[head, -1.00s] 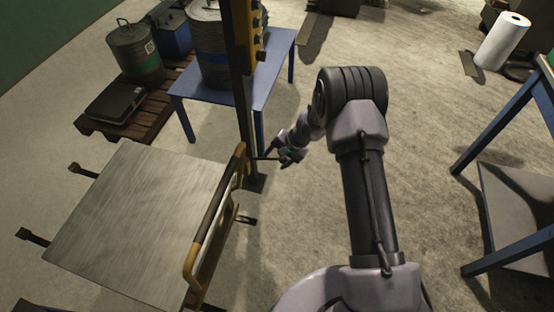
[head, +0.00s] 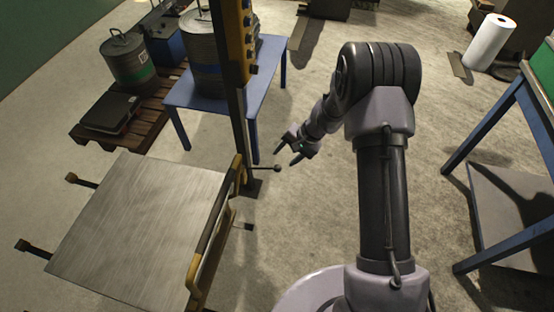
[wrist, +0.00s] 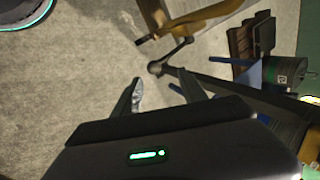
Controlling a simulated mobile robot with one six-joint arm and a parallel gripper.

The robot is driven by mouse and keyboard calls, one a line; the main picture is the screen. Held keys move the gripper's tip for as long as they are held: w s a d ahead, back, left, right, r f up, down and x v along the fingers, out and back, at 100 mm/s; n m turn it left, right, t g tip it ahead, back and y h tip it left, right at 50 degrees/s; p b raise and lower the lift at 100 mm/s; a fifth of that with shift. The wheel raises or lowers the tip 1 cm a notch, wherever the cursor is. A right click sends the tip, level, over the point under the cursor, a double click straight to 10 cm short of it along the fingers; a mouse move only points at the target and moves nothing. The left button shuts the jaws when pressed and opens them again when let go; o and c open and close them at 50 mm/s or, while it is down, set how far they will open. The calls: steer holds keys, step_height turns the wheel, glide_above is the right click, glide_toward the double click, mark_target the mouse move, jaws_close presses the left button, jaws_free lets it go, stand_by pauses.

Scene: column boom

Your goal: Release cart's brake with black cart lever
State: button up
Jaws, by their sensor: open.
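The cart (head: 130,230) has a grey flat top and a yellow handle frame (head: 215,235) on its right side. The black cart lever (head: 262,168) sticks out to the right from the handle side, with a round knob at its end. The lever also shows in the wrist view (wrist: 178,50), its knob just ahead of the fingers and across the gap between them. My gripper (head: 287,154) is open and empty, close above and right of the knob in the head view. Its two spread fingers show in the wrist view (wrist: 160,84). I see no clear contact with the lever.
A dark and yellow upright post (head: 238,110) stands just behind the lever. Behind it is a blue table (head: 268,75) with a drum. A wooden pallet (head: 95,135) is at the left. Another blue-framed table (head: 490,130) stands right. Open floor lies right of the cart.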

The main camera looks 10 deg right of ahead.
steer(key=p+v, duration=0.1)
steer(key=v, duration=0.4)
steer(key=shift+d+r, duration=0.15)
steer(key=shift+r, duration=0.2)
